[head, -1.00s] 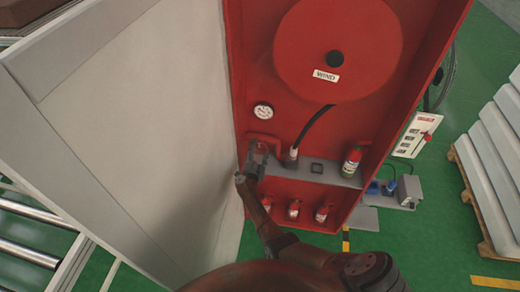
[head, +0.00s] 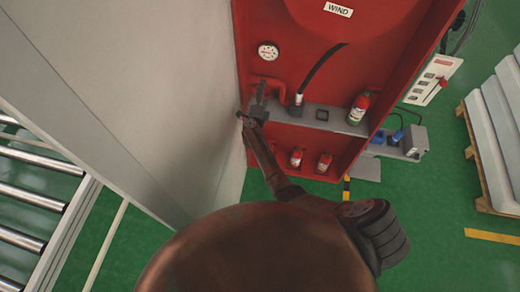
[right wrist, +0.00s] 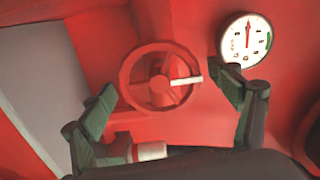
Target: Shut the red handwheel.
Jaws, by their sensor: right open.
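The red handwheel (right wrist: 160,77) shows face-on in the right wrist view, with spokes and a white mark on its right side. My right gripper (right wrist: 170,90) is open, with one green-grey finger at the wheel's lower left and the other to its right. The wheel lies between the fingers in the picture; I cannot tell whether they touch it. In the head view my right gripper (head: 259,104) is at the left side of the red cabinet (head: 400,70), below the gauge, and largely hides the wheel. My left gripper is not in view.
A round gauge (right wrist: 246,40) is close to the right finger. A large pale panel (head: 150,80) stands close left of my right arm. A black hose (head: 318,68), a grey shelf (head: 335,122) and several red extinguishers (head: 359,108) are in the cabinet. Green floor lies below.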

